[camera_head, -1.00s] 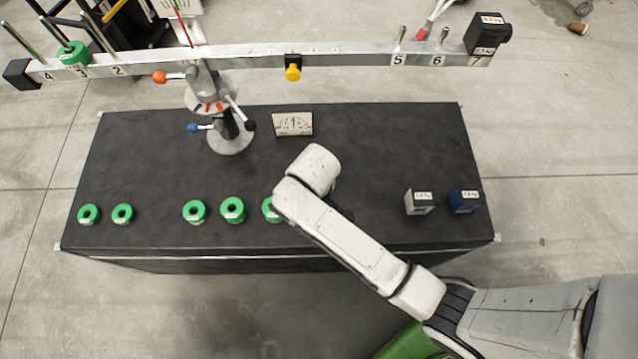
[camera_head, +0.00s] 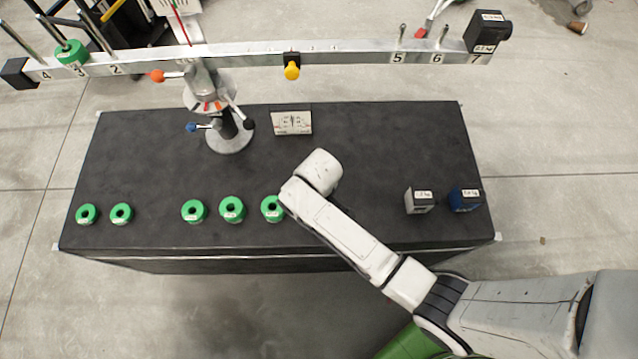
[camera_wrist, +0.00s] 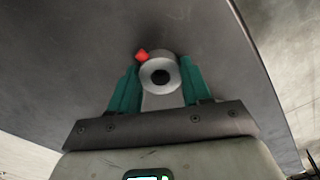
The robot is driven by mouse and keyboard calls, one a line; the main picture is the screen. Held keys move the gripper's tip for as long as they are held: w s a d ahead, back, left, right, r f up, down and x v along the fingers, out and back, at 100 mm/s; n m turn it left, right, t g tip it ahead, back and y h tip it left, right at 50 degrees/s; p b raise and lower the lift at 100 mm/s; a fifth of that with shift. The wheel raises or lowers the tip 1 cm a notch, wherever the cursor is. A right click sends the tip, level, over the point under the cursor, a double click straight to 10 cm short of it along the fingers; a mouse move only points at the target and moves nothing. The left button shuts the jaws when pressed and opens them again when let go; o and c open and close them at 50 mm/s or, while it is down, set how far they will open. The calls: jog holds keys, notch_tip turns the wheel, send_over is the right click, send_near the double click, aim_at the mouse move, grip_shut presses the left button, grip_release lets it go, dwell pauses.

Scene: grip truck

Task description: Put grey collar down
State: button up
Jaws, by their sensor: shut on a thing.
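My gripper (camera_wrist: 154,88) shows in the wrist view with its two teal fingers on either side of a grey collar (camera_wrist: 145,76). The fingers are shut on the collar, a light ring with a dark round hole and a small red knob at its upper left. Beyond it is the dark table top (camera_wrist: 210,40); I cannot tell whether the collar touches it. In the head view my arm hides the gripper and the collar, over the right middle of the black table (camera_head: 370,130).
Several green ring weights (camera_head: 232,209) stand along the table's front left. A grey block (camera_head: 420,201) and a blue block (camera_head: 465,200) stand at the right. A balance beam (camera_head: 350,57) on a stand (camera_head: 230,138) crosses the back.

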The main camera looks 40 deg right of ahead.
jog(key=o, duration=1.3)
notch_tip(320, 180, up, 12)
jog(key=s+d+r+m, duration=0.1)
jog(key=s+d, duration=0.3)
jog(key=s, duration=0.4)
jog(key=s+d+r+m+t, duration=0.1)
jog(key=s+d+r+m, duration=0.1)
jog(key=s, duration=0.6)
jog(key=shift+d+r+m+p, duration=0.15)
jog(key=shift+d+m+p, duration=0.3)
jog(key=shift+d+m, duration=0.55)
